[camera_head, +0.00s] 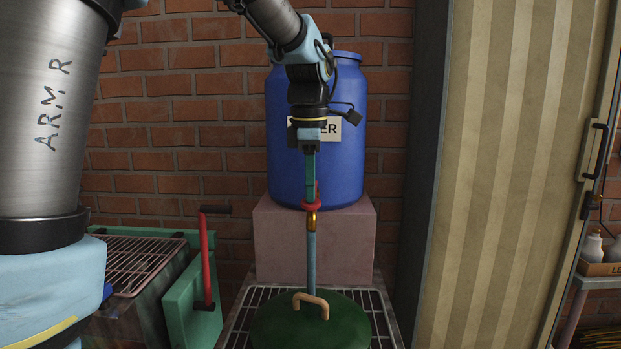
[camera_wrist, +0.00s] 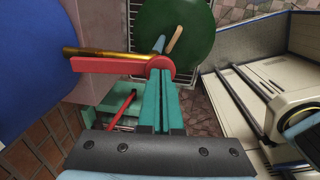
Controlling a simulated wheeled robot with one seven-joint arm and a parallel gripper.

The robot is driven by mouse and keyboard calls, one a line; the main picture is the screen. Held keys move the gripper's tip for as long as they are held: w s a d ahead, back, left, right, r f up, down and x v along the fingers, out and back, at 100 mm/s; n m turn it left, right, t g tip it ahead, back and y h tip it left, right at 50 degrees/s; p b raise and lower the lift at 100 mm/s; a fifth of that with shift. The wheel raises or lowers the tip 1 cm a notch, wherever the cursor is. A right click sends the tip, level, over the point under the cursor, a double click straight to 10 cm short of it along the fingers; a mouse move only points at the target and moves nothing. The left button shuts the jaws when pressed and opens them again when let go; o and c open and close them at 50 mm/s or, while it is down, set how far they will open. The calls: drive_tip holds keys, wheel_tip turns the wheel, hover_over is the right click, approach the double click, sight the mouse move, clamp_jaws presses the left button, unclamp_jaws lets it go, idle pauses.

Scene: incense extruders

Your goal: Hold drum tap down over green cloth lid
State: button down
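The blue drum (camera_head: 345,165) stands at the back, its label partly hidden by my wrist. Its tap has a brass spout (camera_head: 311,220) and a red lever (camera_wrist: 105,64). My gripper (camera_head: 310,196) points straight down; its teal fingers are together, with their tips at the lever's rounded red end. The tips look in contact with the lever, not around it. A blue-grey stream (camera_head: 311,262) runs from the spout down to the green lid (camera_head: 270,325). The lid has a tan handle (camera_head: 311,300); it also shows in the wrist view (camera_wrist: 195,25).
The drum rests on a pink block (camera_head: 280,245). The lid lies over a wire rack (camera_head: 240,325). At left are a grill (camera_head: 135,262) and a green frame with a red lever (camera_head: 205,260). A striped panel (camera_head: 500,180) stands at right, before a shelf with bottles (camera_head: 592,247).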

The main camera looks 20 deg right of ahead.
drive_tip(key=shift+r+p, duration=0.8)
drive_tip(key=shift+p, duration=0.05)
